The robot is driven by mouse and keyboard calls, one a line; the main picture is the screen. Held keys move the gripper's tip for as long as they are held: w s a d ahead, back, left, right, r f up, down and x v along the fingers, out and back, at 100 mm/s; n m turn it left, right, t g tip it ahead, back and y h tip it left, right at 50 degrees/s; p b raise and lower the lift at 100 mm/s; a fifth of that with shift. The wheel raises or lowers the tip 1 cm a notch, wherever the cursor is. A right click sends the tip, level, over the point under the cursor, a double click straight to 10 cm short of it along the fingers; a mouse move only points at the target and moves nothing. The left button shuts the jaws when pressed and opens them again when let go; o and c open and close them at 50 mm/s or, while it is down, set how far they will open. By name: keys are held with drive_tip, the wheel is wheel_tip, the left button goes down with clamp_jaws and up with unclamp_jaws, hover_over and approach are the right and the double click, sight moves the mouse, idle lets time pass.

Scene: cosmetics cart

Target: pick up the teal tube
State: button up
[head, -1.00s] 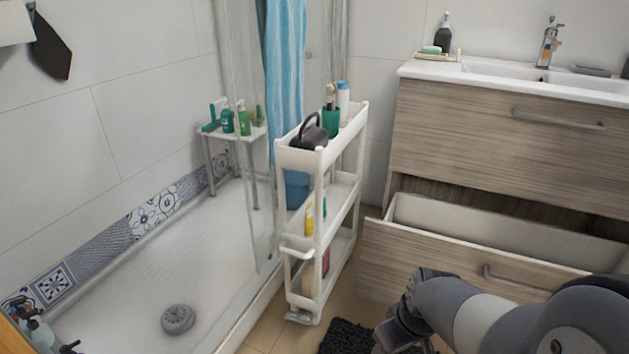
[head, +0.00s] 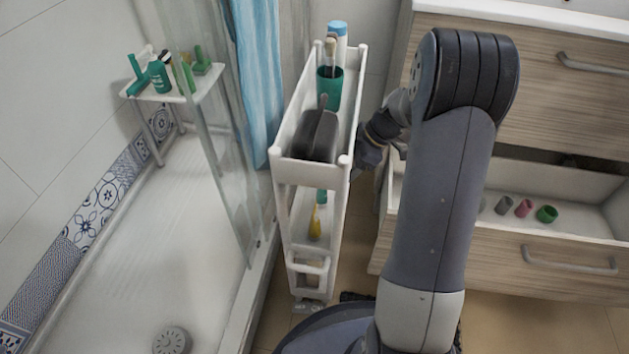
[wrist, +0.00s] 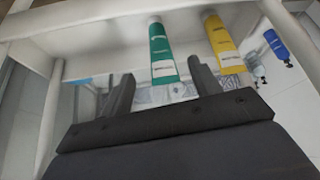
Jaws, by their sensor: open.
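The teal tube (wrist: 163,55) shows in the wrist view with a white label band, just beyond and roughly in line with the gap between my fingers. My gripper (wrist: 161,82) is open and empty. The tube is also partly visible in the head view (head: 321,196), on the cart's middle shelf behind the yellow tube (head: 315,224). In the wrist view the yellow tube (wrist: 224,44) is right of the teal one, close beside the right finger. In the head view my gripper is at the cart's right side, its fingertips hidden behind the cart.
The narrow white cart (head: 281,210) has posts and shelf rims around the tubes. Its top holds a dark object (head: 315,135), a teal cup (head: 329,88) and a blue-and-white bottle (head: 338,40). An open drawer (head: 540,182) stands to the right, a glass shower screen to the left.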

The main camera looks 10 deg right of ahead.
drive_tip(key=shift+b+x, duration=1.85)
drive_tip(key=shift+x, duration=3.45)
drive_tip(key=shift+d, duration=0.1)
drive_tip(key=shift+c, duration=0.2)
drive_tip(key=c, duration=1)
drive_tip(key=shift+c, duration=0.2)
